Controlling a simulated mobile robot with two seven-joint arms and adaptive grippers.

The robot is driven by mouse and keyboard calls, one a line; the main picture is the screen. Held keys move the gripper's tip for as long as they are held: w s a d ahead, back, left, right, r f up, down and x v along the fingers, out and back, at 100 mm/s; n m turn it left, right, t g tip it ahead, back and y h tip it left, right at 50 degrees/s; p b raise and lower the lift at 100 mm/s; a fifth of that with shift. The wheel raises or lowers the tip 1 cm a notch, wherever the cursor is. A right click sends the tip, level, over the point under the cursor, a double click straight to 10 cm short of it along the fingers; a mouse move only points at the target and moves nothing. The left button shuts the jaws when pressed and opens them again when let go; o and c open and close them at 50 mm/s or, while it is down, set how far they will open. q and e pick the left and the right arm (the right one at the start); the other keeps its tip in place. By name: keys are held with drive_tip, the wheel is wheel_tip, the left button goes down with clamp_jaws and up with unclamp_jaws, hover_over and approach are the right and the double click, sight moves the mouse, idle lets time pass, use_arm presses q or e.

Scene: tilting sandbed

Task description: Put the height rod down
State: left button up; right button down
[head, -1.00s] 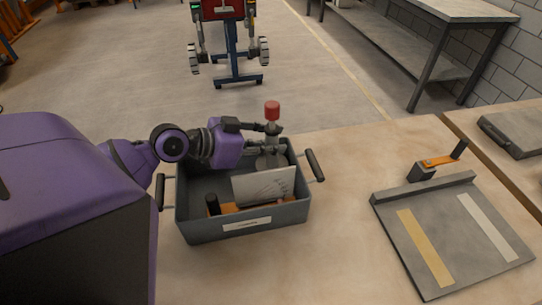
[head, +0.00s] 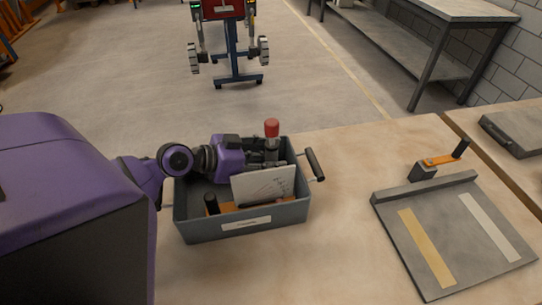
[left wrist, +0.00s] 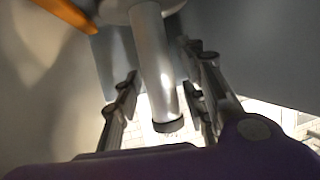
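The height rod shows in the head view as a red cap (head: 271,128) on a grey shaft, upright at the back right of the grey bin (head: 262,228). My left gripper (head: 270,152) reaches over the bin from the left and is around the shaft just below the cap. In the left wrist view the grey shaft (left wrist: 156,65) runs between my two fingers (left wrist: 160,95), which are close on either side of it. A round grey disc (left wrist: 140,8) is at one end of the shaft. The rod's foot is hidden in the head view. My right gripper is out of view.
A white card (head: 264,185) and an orange tool with a black handle (head: 211,203) are in the bin. A grey board with yellow and pale strips (head: 450,235) lies at the right. The table between is clear.

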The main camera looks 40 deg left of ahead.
use_arm(q)
drive_tip(key=shift+r, duration=0.2)
drive_tip(key=b+v, duration=0.1)
drive_tip(key=v, duration=0.6)
drive_tip(key=shift+s, duration=0.2)
drive_tip(key=shift+a, duration=0.1)
idle(0.4)
